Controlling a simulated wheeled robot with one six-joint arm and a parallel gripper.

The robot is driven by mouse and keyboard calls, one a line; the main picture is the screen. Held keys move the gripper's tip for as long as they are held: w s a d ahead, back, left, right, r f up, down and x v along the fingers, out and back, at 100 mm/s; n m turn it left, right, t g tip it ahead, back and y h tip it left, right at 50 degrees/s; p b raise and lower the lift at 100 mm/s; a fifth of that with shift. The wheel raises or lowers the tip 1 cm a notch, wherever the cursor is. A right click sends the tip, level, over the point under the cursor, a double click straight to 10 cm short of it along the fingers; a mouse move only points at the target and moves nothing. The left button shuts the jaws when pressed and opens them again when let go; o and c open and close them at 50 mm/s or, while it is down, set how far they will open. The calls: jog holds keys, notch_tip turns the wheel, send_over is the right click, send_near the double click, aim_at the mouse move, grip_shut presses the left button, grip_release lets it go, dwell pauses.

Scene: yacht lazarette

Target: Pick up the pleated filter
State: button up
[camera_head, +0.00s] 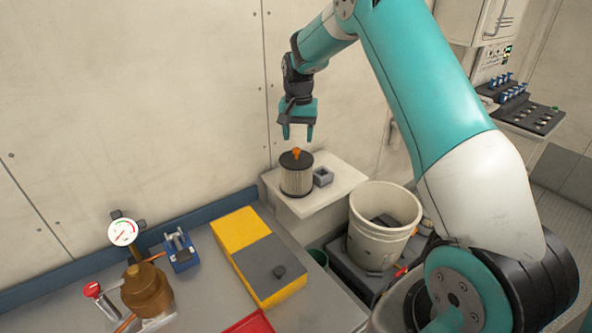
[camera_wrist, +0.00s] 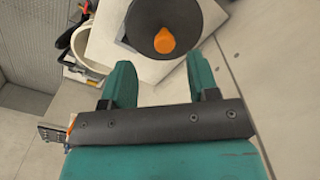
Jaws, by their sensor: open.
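The pleated filter (camera_head: 297,177) stands upright on a small white shelf (camera_head: 337,187) against the wall. It is a pale ribbed cylinder with a black top and an orange knob (camera_head: 296,152). In the wrist view its round dark top (camera_wrist: 150,18) lies beyond the fingertips, with the orange knob (camera_wrist: 164,41) showing between the lines of the two fingers. My gripper (camera_head: 298,138) is above the filter, pointing down, open and empty. Its two teal fingers (camera_wrist: 162,72) show apart in the wrist view, and nothing is between them.
A small grey square block (camera_head: 322,177) stands just right of the filter. A white bucket (camera_head: 384,215) is right of the shelf. The bench holds a yellow and grey box (camera_head: 256,252), a blue clamp (camera_head: 181,252) and a brass gauge fitting (camera_head: 146,290). The wall is close behind the filter.

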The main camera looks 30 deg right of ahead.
aim_at(296, 149)
jog(key=f+p, duration=0.1)
jog(key=f, duration=0.1)
jog(key=f+p, duration=0.2)
jog(key=f, duration=0.1)
jog(key=shift+w+a+f, duration=0.1)
jog(key=shift+w+f, duration=0.1)
jog(key=shift+f, duration=0.1)
jog(key=c, duration=1)
jog(key=shift+r, duration=0.1)
